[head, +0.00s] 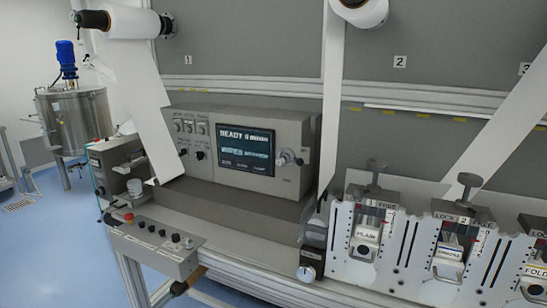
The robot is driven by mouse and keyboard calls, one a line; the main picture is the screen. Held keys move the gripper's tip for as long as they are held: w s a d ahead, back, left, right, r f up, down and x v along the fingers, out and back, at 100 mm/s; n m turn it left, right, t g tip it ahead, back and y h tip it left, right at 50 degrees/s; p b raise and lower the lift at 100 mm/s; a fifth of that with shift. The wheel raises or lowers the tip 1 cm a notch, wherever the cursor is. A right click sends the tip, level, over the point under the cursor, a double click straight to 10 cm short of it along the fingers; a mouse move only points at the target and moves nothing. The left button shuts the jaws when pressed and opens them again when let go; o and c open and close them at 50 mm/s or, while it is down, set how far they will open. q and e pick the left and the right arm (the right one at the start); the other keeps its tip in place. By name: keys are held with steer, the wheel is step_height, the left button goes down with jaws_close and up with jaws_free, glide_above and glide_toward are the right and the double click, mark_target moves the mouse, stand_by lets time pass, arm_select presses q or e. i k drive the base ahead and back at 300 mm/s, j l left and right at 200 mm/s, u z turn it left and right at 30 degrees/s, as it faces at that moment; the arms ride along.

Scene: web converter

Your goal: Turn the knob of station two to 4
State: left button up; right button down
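The station two unit (453,250) stands at the right, a pale block with a label (460,220) reading LOCK, 2 and what looks like FREE. A dark grey knob (469,181) rises on a stem from its top. A scale with red marks runs beside its window; the knob's setting cannot be read. A similar station one unit (366,240) to its left has its own grey knob (376,165). Another black knob (307,273) with a white mark sits on the front, lower left of the stations. Neither of my grippers is in view.
A control box with a lit screen (246,146) reading READY stands left of the stations. A front panel (155,245) carries a red emergency button. White web strips (510,115) slant down to the machine. A steel tank (75,120) stands far left; blue floor (60,240) is clear.

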mark_target(467, 179)
steer(key=z, duration=1.25)
